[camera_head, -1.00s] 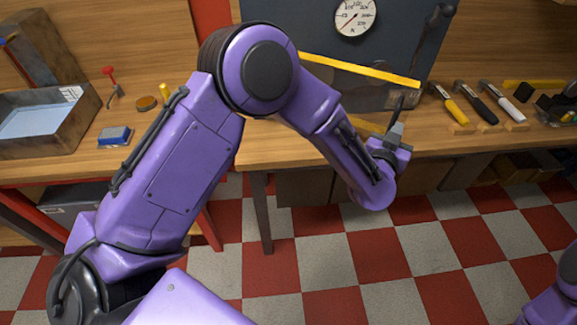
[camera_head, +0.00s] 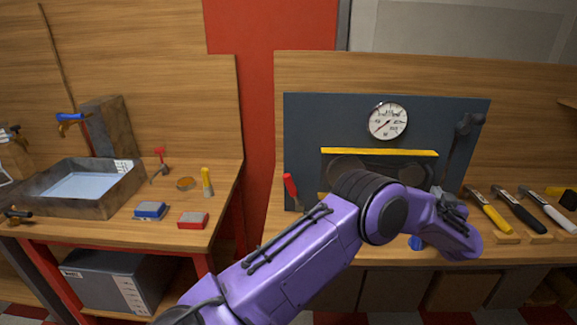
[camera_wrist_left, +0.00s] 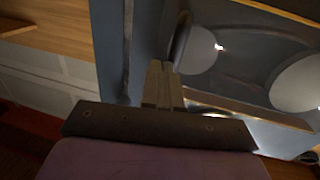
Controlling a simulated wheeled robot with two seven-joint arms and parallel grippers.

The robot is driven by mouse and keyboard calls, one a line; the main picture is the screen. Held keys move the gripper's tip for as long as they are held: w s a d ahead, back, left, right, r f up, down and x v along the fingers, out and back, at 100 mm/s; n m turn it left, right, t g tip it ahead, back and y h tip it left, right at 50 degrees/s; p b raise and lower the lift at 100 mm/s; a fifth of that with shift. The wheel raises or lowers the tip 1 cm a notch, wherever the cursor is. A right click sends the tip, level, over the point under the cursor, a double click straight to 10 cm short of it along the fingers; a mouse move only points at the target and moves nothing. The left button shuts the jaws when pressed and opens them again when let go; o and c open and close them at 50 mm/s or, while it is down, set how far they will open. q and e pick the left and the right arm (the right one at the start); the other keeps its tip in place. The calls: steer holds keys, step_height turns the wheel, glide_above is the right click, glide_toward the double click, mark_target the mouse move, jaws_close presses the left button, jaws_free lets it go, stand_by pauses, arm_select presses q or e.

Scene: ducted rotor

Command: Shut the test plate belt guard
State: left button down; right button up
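The test plate (camera_head: 305,125) is a dark blue-grey upright panel at the back of the right bench. A yellow-edged guard (camera_head: 380,152) crosses its middle, with dark round parts below. Part of the lower yellow edge shows at the left; my left arm hides the rest, so I cannot tell how far the guard stands open. My left gripper (camera_head: 447,196) is in front of the plate's lower right. In the left wrist view its fingers (camera_wrist_left: 163,85) are together with nothing visible between them, near grey discs (camera_wrist_left: 200,50) and yellowish edges. My right gripper is out of view.
A gauge (camera_head: 388,121) sits above the guard, a dark lever (camera_head: 464,130) to its right, a red-handled lever (camera_head: 291,190) to its left. Several handled tools (camera_head: 515,212) lie right of my gripper. A metal basin (camera_head: 75,192) stands on the left bench.

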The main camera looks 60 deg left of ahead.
arm_select(q)
steer(key=shift+w+a+r, duration=0.15)
steer(key=shift+a+r, duration=0.2)
steer(key=shift+r, duration=0.2)
